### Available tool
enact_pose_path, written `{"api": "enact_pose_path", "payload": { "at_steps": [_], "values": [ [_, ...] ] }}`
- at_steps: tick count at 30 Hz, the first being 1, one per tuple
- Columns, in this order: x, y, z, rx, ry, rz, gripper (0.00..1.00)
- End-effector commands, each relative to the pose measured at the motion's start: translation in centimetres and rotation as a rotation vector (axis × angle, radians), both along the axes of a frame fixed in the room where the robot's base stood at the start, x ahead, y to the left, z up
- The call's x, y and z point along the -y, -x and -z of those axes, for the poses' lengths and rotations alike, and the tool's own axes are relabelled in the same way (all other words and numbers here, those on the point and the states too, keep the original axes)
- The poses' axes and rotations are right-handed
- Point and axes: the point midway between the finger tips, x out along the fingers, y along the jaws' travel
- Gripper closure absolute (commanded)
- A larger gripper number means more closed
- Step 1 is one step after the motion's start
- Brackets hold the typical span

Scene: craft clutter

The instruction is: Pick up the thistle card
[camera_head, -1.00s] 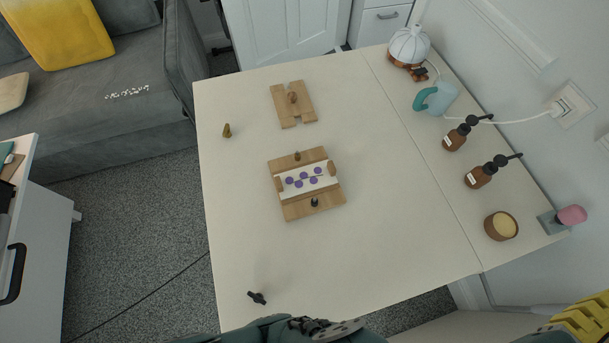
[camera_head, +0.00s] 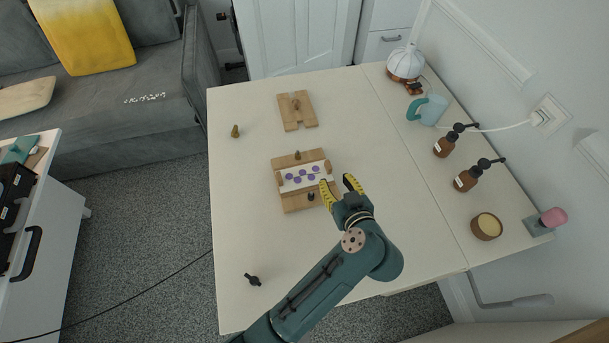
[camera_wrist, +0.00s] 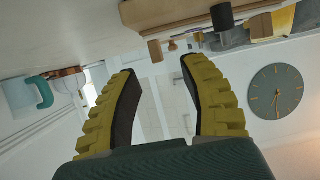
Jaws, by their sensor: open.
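The thistle card appears to be the white strip with several purple round spots (camera_head: 290,186) in the head view. It lies across the middle of a wooden board (camera_head: 299,203), between upper and lower wooden bands. A brown knob (camera_head: 298,155) stands above it and a black knob (camera_head: 311,196) below it. My gripper (camera_head: 338,181) is open, its yellow fingers at the right edge of the board. One finger overlaps the board's right side in the picture; I cannot tell its height. In the wrist view the open fingers (camera_wrist: 158,70) have nothing between them. The card's face is not visible there.
A second wooden board (camera_head: 296,121) with a knob lies farther back. A small brown piece (camera_head: 235,131) stands left, a black piece (camera_head: 253,280) front left. A teal-handled mug (camera_head: 432,111), two brown bottles (camera_head: 443,147) and a bowl (camera_head: 487,226) line the right. The table's left side is mostly clear.

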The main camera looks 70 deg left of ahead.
Motion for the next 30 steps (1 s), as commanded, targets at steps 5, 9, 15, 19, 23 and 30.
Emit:
{"api": "enact_pose_path", "payload": {
  "at_steps": [5,9,15,19,23,30],
  "values": [
    [-2.1,-0.2,0.8,0.001,0.000,0.000,0.55],
    [-4.1,-0.7,1.2,0.004,0.000,-0.002,0.55],
    [-6.8,-1.1,2.0,0.001,0.001,0.001,0.55],
    [-7.0,-1.1,2.0,0.001,0.001,0.003,0.55],
    [-7.0,-1.1,1.9,0.001,0.001,0.003,0.58],
    [-7.0,-1.1,1.9,0.001,0.001,0.003,1.00]
  ]
}}
